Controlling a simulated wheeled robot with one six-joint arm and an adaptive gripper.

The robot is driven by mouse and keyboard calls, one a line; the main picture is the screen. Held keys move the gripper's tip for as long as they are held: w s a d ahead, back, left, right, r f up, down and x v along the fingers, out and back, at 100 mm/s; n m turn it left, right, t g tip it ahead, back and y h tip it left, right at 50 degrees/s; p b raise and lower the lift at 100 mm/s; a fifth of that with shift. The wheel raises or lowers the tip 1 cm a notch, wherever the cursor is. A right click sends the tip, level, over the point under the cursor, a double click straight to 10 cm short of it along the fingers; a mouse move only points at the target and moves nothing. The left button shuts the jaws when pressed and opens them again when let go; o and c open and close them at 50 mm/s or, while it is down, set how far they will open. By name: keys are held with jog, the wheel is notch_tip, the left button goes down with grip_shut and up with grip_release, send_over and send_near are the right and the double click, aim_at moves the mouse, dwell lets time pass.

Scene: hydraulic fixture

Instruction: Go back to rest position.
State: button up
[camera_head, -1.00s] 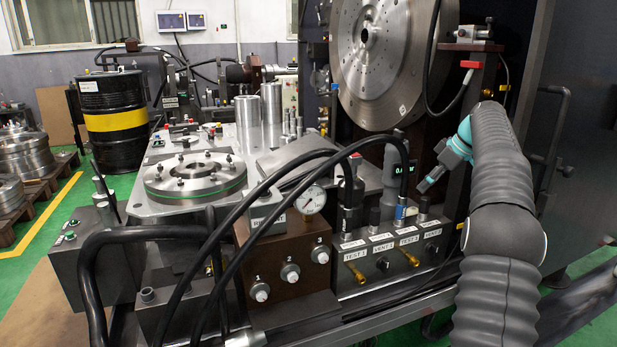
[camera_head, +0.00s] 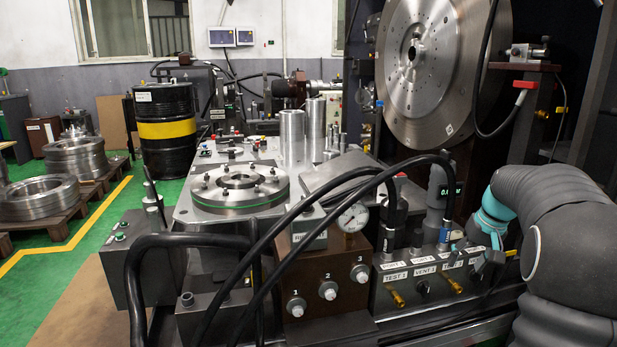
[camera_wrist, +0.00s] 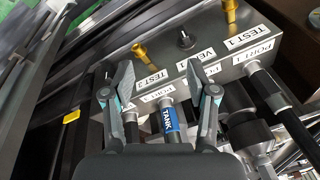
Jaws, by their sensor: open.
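My gripper (camera_wrist: 160,82) shows in the wrist view with its two grey fingers spread wide and nothing held between them. It points at the grey valve block (camera_wrist: 222,47) with the labels TEST 1, TEST 2, VENT and PORT 1. A hose end with a blue TANK tag (camera_wrist: 170,120) shows between and below the fingers; I cannot tell whether they touch it. In the head view my gripper (camera_head: 490,258) is small and partly hidden, by the right end of the valve block (camera_head: 410,292). My arm is bent at the right edge.
Black hoses (camera_head: 262,240) arch over the bench in front of the pressure gauge (camera_head: 352,217). A large steel disc (camera_head: 425,75) stands upright behind. A black and yellow drum (camera_head: 165,130) stands at the back left.

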jog(key=s+a+t, duration=0.1)
jog(key=s+a, duration=0.6)
jog(key=s, duration=0.3)
jog(key=s+a+n+t+h, duration=0.1)
jog(key=s+a, duration=0.6)
jog(key=s, duration=0.4)
jog(key=s+a+r+n+t, duration=0.1)
jog(key=s+a, duration=0.7)
jog(key=s, duration=0.2)
jog(key=shift+s, duration=0.35)
